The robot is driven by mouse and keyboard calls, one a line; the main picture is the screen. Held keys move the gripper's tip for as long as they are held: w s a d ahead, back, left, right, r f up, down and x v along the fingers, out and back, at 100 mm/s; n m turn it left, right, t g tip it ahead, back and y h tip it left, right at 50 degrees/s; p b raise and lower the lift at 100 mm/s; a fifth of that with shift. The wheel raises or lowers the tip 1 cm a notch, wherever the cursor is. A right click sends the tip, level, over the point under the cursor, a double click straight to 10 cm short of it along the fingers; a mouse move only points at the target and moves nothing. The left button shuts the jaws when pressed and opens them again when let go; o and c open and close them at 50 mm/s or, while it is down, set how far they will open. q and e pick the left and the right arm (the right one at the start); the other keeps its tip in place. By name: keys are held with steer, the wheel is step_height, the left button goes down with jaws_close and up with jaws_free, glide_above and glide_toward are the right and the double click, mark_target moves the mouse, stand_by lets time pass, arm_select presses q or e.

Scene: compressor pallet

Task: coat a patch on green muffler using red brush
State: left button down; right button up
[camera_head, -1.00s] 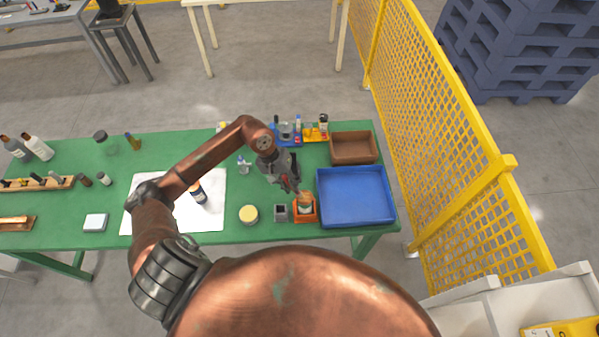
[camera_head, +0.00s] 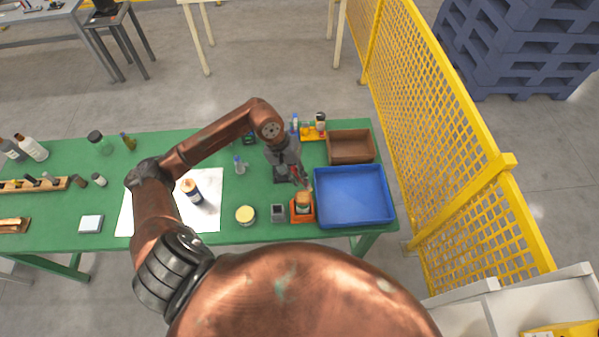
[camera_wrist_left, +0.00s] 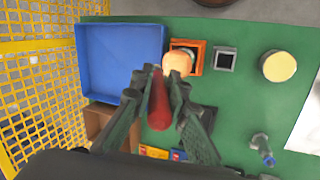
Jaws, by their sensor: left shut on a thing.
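My left gripper (camera_head: 300,181) is shut on the red brush (camera_wrist_left: 159,103), whose red handle shows between the fingers in the left wrist view. The gripper is above and just behind an orange holder (camera_head: 293,217) at the table's front right. A round jar with a pale orange top (camera_wrist_left: 179,63) sits in that holder. The brush's tip points toward the jar; I cannot tell whether it touches. I cannot pick out the green muffler with certainty in either view. My right gripper is not in view.
A blue tray (camera_head: 352,221) lies right of the holder, with a brown box (camera_head: 350,147) behind it. A small grey square container (camera_head: 278,212) and a yellow-topped round tin (camera_head: 245,215) stand left. A bottle (camera_head: 191,188) is on the white sheet (camera_head: 211,218). Yellow mesh fencing (camera_head: 450,165) stands right.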

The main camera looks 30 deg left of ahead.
arm_select(q)
step_height(320, 180, up, 2)
steer(key=shift+r, duration=0.5)
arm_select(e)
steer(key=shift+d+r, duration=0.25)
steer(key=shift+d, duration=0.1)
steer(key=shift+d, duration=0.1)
arm_select(q)
steer(key=shift+f+b, duration=0.6)
steer(key=shift+b, duration=0.25)
steer(key=shift+r, duration=0.1)
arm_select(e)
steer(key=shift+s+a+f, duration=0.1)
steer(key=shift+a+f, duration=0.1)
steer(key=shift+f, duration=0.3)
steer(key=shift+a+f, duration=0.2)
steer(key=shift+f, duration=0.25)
